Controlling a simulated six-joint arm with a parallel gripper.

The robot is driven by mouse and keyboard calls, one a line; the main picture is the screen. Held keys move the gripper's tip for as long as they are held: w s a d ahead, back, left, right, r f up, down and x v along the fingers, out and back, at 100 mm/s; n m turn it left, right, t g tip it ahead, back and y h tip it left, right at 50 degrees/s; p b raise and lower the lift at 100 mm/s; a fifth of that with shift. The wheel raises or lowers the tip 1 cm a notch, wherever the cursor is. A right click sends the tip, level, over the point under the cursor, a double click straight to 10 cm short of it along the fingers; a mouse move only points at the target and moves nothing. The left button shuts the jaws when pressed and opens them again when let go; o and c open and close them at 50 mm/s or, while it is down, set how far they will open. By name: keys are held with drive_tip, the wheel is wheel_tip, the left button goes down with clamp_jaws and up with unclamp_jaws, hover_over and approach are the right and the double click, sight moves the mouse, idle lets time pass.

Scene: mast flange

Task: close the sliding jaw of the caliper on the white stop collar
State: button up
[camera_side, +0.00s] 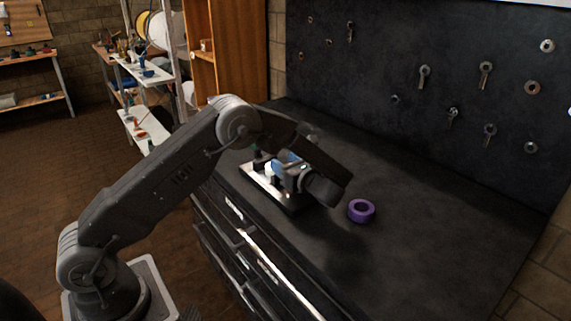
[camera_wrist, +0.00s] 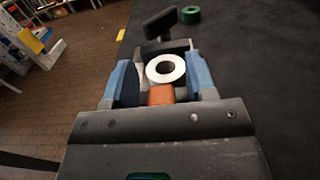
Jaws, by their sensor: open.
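In the wrist view the white stop collar (camera_wrist: 165,69), a ring with a dark centre, sits just beyond an orange block (camera_wrist: 161,95). The block may be part of the sliding jaw; I cannot tell for sure. My gripper (camera_wrist: 161,78) is open, with one blue finger on each side of the block and collar. A gap shows between the fingers and the collar. Dark caliper parts (camera_wrist: 160,22) stand behind the collar. In the side view my gripper (camera_side: 287,165) is low over the caliper's bright metal base (camera_side: 262,183), and my wrist hides much of the caliper.
A purple ring (camera_side: 361,211) lies on the dark bench top to the right of the caliper. A green ring (camera_wrist: 190,14) shows on the bench in the wrist view. The right of the bench is clear. A dark pegboard (camera_side: 420,110) with hanging tools stands behind it.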

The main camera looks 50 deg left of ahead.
clamp_jaws()
idle(0.3)
drive_tip(key=shift+a, duration=1.1)
unclamp_jaws()
drive_tip(key=shift+d, duration=0.1)
drive_tip(key=d, duration=1.3)
drive_tip(key=shift+d, duration=0.4)
